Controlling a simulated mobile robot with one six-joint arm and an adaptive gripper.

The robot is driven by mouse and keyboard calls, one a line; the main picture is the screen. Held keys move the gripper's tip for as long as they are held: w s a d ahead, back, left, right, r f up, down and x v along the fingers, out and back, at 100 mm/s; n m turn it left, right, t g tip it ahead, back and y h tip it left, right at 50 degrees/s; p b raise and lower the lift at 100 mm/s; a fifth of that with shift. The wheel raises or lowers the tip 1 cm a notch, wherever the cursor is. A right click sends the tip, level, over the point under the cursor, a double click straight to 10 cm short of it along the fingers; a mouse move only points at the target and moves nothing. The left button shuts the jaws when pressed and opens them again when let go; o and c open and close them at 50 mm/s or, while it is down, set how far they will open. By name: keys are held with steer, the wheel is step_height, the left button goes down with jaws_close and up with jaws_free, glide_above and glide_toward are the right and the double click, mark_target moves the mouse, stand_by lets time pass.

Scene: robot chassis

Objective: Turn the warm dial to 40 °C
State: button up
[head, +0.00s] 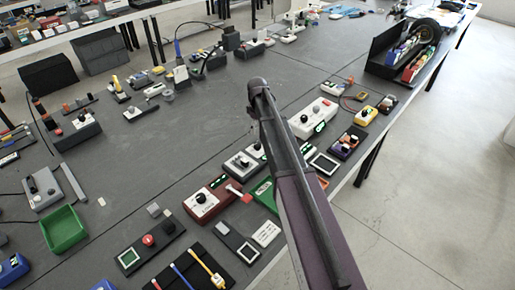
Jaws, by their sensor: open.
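I cannot read which dial is marked warm. Several boxes with black knobs and small green displays stand on the grey table. A red box (205,205) with a black knob (200,197) is left of my arm. A grey-white box (240,165) with a black knob (243,162) is just left of my arm. A white box (318,113) with a black knob (304,118) is to its right. My dark gripper (255,102) is at the far end of my arm, apart from these knobs in the picture. Its fingers are small and hard to make out.
A green tray (63,230) is at the left and an open black case (405,50) at the far right. Several small panels crowd the near edge, including one with a red button (148,240). The table's middle (190,128) is mostly clear.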

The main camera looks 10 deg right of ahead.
mark_target(257, 144)
steer(key=shift+f+b, duration=4.75)
steer(key=shift+f, duration=0.25)
steer(key=c, duration=1.2)
